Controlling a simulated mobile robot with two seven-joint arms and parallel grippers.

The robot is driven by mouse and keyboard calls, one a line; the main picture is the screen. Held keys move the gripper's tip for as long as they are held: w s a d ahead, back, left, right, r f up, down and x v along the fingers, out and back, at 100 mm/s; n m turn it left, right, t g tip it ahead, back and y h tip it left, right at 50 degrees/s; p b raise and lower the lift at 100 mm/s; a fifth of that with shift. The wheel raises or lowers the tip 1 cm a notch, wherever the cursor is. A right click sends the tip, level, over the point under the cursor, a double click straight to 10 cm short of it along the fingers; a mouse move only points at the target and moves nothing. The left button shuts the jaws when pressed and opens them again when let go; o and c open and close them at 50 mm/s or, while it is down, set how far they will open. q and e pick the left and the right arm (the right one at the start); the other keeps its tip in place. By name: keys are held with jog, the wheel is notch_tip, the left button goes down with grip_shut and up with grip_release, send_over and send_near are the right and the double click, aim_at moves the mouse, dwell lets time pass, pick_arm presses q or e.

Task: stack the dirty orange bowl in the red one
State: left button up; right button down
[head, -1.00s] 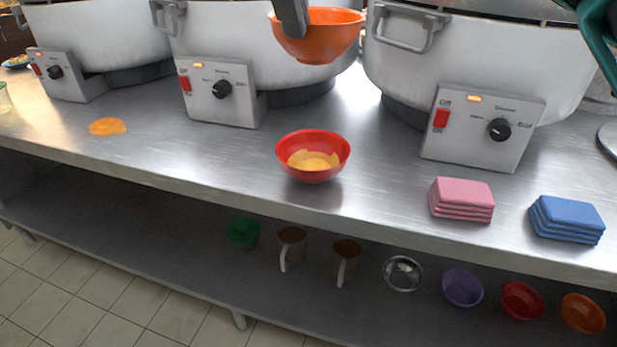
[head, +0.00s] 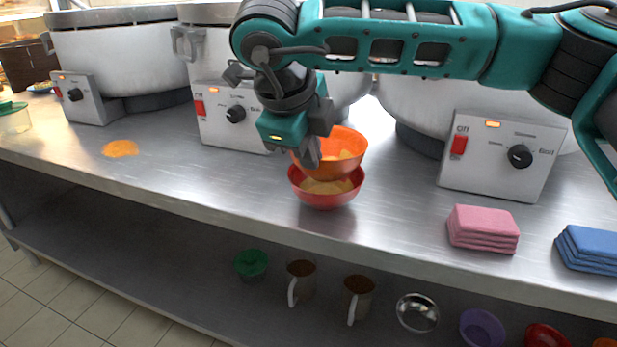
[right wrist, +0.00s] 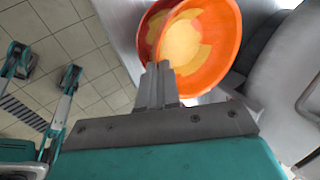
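The dirty orange bowl (head: 350,165) has yellow congee residue inside; it also shows in the right wrist view (right wrist: 232,35). My right gripper (head: 308,155) is shut on its near left rim; the shut fingers also show in the right wrist view (right wrist: 160,85). The red bowl (head: 327,201) stands on the counter near the front edge, with yellowish residue inside. The orange bowl is just above and slightly behind it, covering its back part. I cannot tell whether the two bowls touch. My left gripper does not show in the head view.
Large stockpots with control boxes (head: 503,155) line the back of the steel counter (head: 200,165). Pink cloths (head: 483,229) and blue cloths (head: 590,248) lie to the right. An orange spill (head: 120,148) is at left. Mugs and bowls sit on the lower shelf (head: 170,265).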

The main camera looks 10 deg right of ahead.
notch_tip(320, 180, down, 4)
jog(key=shift+b, duration=0.3)
